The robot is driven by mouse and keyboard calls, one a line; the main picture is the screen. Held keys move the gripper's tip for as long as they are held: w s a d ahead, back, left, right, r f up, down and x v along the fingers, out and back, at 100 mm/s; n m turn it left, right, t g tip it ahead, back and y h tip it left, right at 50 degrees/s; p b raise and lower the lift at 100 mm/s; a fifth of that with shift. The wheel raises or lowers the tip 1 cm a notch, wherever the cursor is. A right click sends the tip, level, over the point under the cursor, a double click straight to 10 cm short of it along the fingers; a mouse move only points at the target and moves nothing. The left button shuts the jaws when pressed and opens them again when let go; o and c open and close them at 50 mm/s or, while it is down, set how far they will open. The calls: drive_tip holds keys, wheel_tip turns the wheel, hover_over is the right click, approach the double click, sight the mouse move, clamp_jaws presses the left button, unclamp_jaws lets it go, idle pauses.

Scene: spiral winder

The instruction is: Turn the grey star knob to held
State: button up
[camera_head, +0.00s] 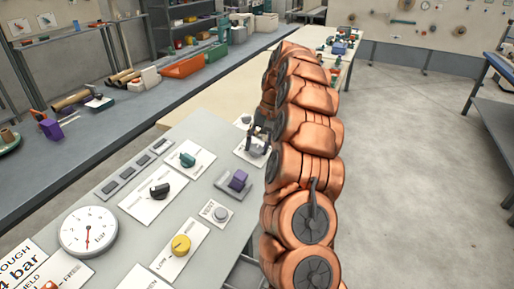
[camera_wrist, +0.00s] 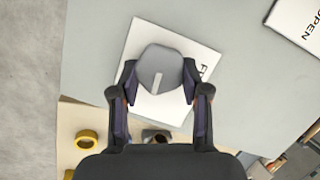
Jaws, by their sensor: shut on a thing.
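The grey star knob (camera_wrist: 158,68) sits on a white label plate (camera_wrist: 137,38) in the wrist view, with a light pointer mark on its top. My gripper (camera_wrist: 160,85) is shut on the knob, one finger on each side of it. The plate's lettering is mostly covered; only an "F" shows at its right. In the head view the knob (camera_head: 256,149) shows in part between my gripper and my copper-coloured arm, at the far right of the grey panel.
The panel (camera_head: 125,222) also bears a teal knob (camera_head: 187,159), a black knob (camera_head: 159,190), a yellow knob (camera_head: 180,245), a purple switch (camera_head: 238,179), a grey button (camera_head: 221,214) and a dial gauge (camera_head: 88,231). Open floor (camera_head: 405,150) lies right of my arm.

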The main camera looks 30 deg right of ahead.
drive_tip(key=m, duration=0.4)
drive_tip(key=shift+s+t+y, duration=0.1)
drive_tip(key=shift+t+y, duration=0.3)
drive_tip(key=shift+d+m+t, duration=0.1)
drive_tip(key=shift+m+t, duration=0.3)
drive_tip(key=shift+m, duration=1.1)
drive_tip(key=shift+y, duration=0.3)
drive_tip(key=o, duration=1.1)
drive_tip(key=shift+f, duration=0.1)
drive_tip(key=shift+o, duration=0.2)
drive_tip(key=shift+s, duration=0.1)
drive_tip(key=v, duration=0.7)
drive_tip(key=shift+r, duration=0.25)
